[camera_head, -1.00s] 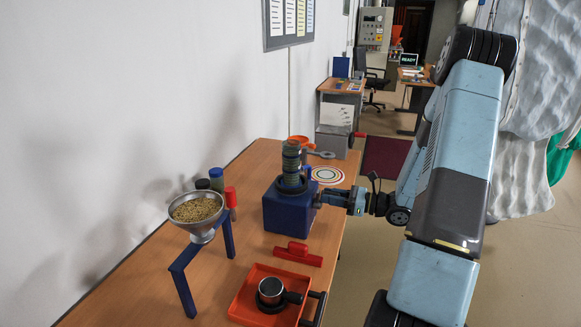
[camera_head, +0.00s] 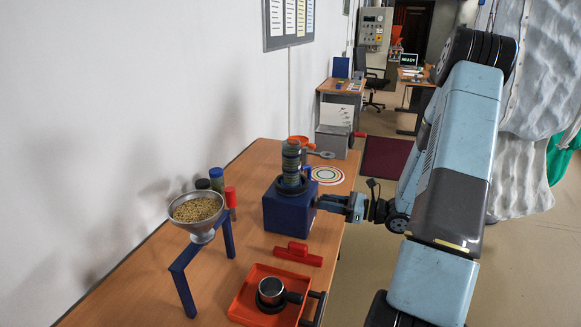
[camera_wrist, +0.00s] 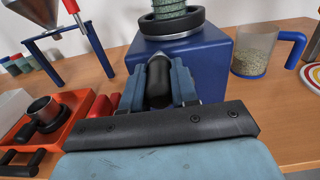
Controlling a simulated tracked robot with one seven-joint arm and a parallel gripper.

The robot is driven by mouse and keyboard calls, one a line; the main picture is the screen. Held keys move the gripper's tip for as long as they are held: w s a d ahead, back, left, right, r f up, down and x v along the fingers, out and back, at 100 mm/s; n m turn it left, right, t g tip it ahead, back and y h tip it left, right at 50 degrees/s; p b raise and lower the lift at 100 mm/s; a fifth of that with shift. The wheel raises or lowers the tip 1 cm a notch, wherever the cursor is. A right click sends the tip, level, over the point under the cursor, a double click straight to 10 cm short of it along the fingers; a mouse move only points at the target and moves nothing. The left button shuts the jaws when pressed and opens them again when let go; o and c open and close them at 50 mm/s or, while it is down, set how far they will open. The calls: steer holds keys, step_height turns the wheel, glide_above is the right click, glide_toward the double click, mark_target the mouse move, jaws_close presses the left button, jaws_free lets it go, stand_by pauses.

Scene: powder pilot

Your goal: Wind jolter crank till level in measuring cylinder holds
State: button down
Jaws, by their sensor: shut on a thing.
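The jolter is a dark blue box (camera_head: 285,212) on the wooden table, with the measuring cylinder (camera_head: 291,162) standing upright in a dark ring on its top. The cylinder looks greenish and banded; its fill level cannot be read. In the wrist view the blue box (camera_wrist: 208,60) and the cylinder's base (camera_wrist: 170,20) show behind my gripper. My gripper (camera_head: 327,203) is at the right side of the box. In the wrist view my gripper (camera_wrist: 160,84) is shut on the dark crank handle (camera_wrist: 158,76), which sits between its fingers. The rest of the crank is mostly hidden.
A funnel of grain (camera_head: 197,210) on a blue stand is at the left. A blue-handled jug of grain (camera_wrist: 253,52) stands right of the box in the wrist view.

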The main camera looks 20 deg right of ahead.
steer(key=shift+s+a+f, duration=0.3)
steer(key=shift+s+f, duration=0.35)
steer(key=shift+f, duration=0.4)
steer(key=shift+w, duration=0.1)
steer(key=c, duration=1)
jaws_free()
steer(key=shift+a+r, duration=0.1)
steer(key=shift+r, duration=0.05)
steer(key=v, duration=0.7)
